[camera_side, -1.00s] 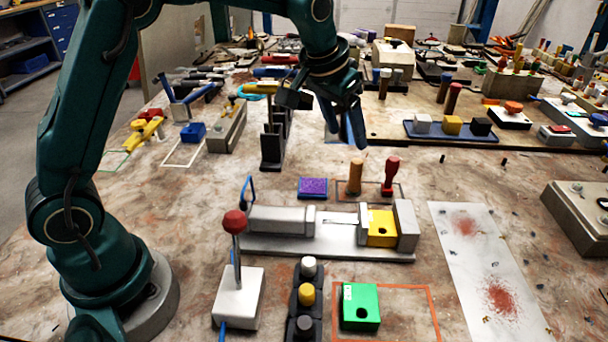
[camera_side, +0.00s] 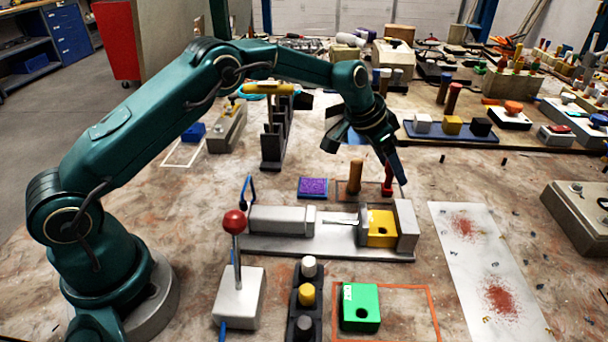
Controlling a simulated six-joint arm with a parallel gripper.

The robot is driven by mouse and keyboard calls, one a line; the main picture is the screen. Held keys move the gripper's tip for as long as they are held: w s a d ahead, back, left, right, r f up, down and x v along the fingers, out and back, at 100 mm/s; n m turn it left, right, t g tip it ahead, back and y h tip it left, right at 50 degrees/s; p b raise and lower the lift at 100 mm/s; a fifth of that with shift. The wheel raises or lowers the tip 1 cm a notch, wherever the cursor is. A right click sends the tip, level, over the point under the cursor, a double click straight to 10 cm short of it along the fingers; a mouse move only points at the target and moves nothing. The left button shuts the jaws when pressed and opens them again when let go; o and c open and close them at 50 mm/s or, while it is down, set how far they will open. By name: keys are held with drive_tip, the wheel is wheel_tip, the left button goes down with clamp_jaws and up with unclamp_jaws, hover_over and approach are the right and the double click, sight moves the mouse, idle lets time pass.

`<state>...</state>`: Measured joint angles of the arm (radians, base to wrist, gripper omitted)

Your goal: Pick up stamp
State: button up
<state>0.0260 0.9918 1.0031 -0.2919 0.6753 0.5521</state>
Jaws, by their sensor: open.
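The stamp (camera_side: 388,186) is red, with a round-topped handle and wider base, and stands upright on the table in the side view. It is partly hidden by a finger of my gripper (camera_side: 367,164). My gripper is open and tilted above it. One finger reaches down in front of the stamp in the picture, the other is up to the left. Nothing is seen between the fingers. I cannot tell whether the finger touches the stamp.
A wooden peg (camera_side: 355,177) stands close to the left of the stamp. A purple pad (camera_side: 313,187) lies further left. A grey vise (camera_side: 333,246) with a yellow block (camera_side: 381,229) is in front. A white sheet with red marks (camera_side: 464,226) lies to the right.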

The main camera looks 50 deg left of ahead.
drive_tip(key=shift+w+d+f, duration=0.1)
drive_tip(key=shift+w+f, duration=0.1)
drive_tip(key=shift+f, duration=0.25)
clamp_jaws()
drive_tip(key=shift+r, duration=0.2)
wheel_tip(320, 180, up, 8)
drive_tip(key=shift+w+r, duration=0.1)
drive_tip(key=shift+r, duration=0.7)
